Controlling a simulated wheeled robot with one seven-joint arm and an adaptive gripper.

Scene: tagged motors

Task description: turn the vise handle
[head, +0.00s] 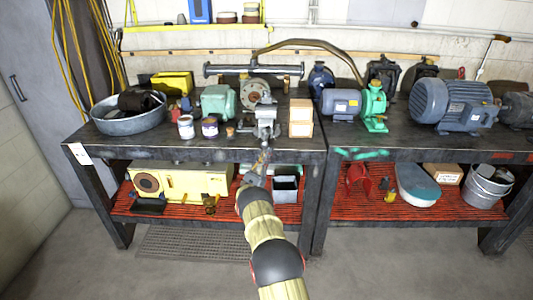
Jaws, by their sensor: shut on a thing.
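The vise (265,117) is a grey metal body at the front edge of the left workbench, right of centre on that bench. Its handle is at the front, below the vise, and is mostly hidden by my gripper. My gripper (262,158) reaches up to the front of the vise just under the bench edge. It is shut on the vise handle, though the fingers are small and the exact grip is hard to make out.
Cardboard boxes (300,118) stand right of the vise. Small cans (186,127) and a metal basin (128,113) are to the left. Motors, including a blue-grey one (452,104), cover the right bench. A yellow machine (180,184) and a grey bin (286,188) sit on the lower shelf. The front floor is clear.

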